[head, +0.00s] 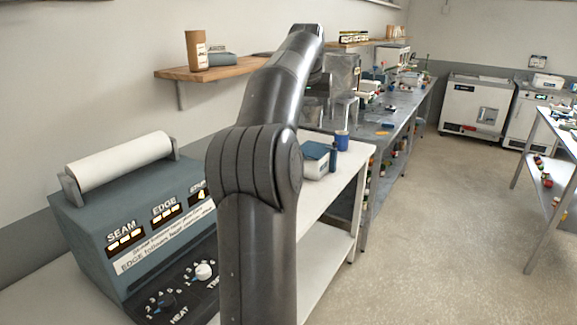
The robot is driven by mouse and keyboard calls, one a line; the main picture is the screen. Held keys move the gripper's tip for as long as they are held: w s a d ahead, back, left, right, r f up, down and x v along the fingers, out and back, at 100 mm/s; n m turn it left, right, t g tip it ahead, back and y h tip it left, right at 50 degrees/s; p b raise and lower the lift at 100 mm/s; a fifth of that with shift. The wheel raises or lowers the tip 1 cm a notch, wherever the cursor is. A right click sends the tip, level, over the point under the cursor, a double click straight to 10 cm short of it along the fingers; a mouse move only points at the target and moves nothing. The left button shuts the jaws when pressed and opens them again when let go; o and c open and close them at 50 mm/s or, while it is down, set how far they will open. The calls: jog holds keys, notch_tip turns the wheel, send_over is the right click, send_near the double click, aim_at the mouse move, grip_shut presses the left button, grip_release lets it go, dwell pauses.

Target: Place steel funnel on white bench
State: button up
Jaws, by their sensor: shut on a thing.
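The white bench (346,170) stands in the middle of the head view, behind my arm, with a lower shelf. Its left part is hidden by my arm. My arm rises from the bottom centre and reaches up and away over the far side of the bench. My gripper cannot be made out; the end of the arm is turned away and hidden behind its own links. I cannot make out the steel funnel in this view.
A blue-grey sealing machine (122,225) with a white roll fills the left. A cluttered grey bench (398,128) stands beyond. A wooden shelf (232,69) is on the wall.

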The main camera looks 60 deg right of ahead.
jog(key=shift+s+d+m, duration=0.15)
jog(key=shift+s+d, duration=0.1)
jog(key=shift+s, duration=0.25)
jog(key=shift+s+d+m, duration=0.15)
jog(key=shift+s+d, duration=0.05)
jog(key=shift+s, duration=0.25)
notch_tip(320, 180, down, 26)
jog(key=r, duration=0.1)
jog(key=w+f, duration=0.2)
jog(key=w, duration=0.2)
jog(key=w+f, duration=0.3)
jog(key=w, duration=0.1)
jog(key=w+a+f, duration=0.1)
jog(key=w+f, duration=0.2)
jog(key=shift+w, duration=0.4)
jog(key=shift+f, duration=1.95)
jog(key=shift+f, duration=0.15)
jog(key=o, duration=0.9)
jog(key=shift+o, duration=0.5)
